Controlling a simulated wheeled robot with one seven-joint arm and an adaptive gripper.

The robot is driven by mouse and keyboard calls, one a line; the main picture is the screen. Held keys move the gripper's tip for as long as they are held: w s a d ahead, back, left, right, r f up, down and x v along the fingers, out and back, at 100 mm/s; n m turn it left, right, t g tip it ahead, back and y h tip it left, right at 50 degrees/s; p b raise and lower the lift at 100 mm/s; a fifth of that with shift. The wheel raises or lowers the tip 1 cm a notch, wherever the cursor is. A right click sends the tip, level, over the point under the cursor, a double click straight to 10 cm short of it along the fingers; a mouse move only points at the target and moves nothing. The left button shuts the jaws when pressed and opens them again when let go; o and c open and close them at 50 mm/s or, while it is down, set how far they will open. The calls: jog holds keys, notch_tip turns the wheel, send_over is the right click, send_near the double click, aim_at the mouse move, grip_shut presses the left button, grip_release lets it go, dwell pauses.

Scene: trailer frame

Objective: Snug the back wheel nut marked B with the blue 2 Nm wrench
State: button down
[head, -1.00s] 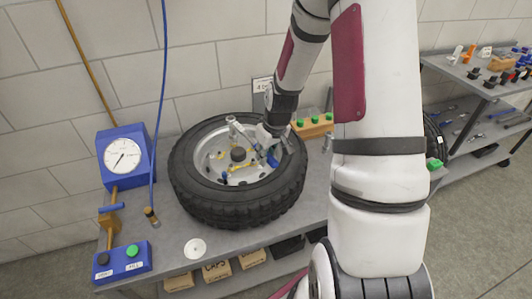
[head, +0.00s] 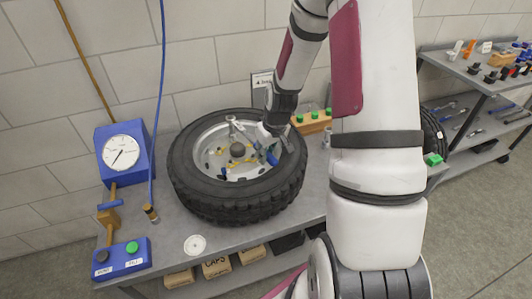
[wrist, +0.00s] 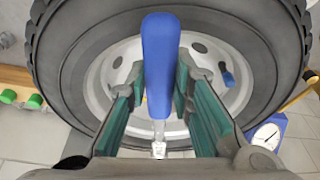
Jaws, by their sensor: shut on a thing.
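The wheel (head: 190,190) lies flat on the bench, its grey rim facing up with a dark hub in the middle and yellow marks around it. My gripper (head: 272,140) is over the right part of the rim. In the wrist view my gripper (wrist: 160,88) has its green-padded fingers on either side of the blue wrench handle (wrist: 160,50), shut on it. A metal shaft shows at the handle's near end. The wrench also shows as a small blue piece in the head view (head: 271,157). The nut letters are too small to read, and the wrench's working end is not clear.
A blue gauge box (head: 122,155) and a blue button box (head: 122,259) stand left of the wheel. A wooden block with green-topped pieces (head: 312,122) is behind it. A white disc (head: 195,245) lies in front. A tool shelf (head: 480,80) is at right.

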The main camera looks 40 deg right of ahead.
jog(key=shift+w+a+m+h+b, duration=0.15)
jog(key=shift+a+m+b, duration=0.3)
jog(key=shift+a, duration=0.45)
jog(key=shift+w+a+m+h+b, duration=0.15)
jog(key=shift+a+m+b, duration=0.25)
jog(key=shift+a, duration=0.45)
jog(key=shift+s, duration=0.15)
jog(key=shift+w+a+m+b, duration=0.3)
jog(key=shift+a+m, duration=0.2)
jog(key=shift+a, duration=0.4)
jog(key=shift+w+a+m+b, duration=0.2)
jog(key=shift+a+m, duration=0.25)
jog(key=shift+a, duration=0.4)
jog(key=shift+s, duration=0.1)
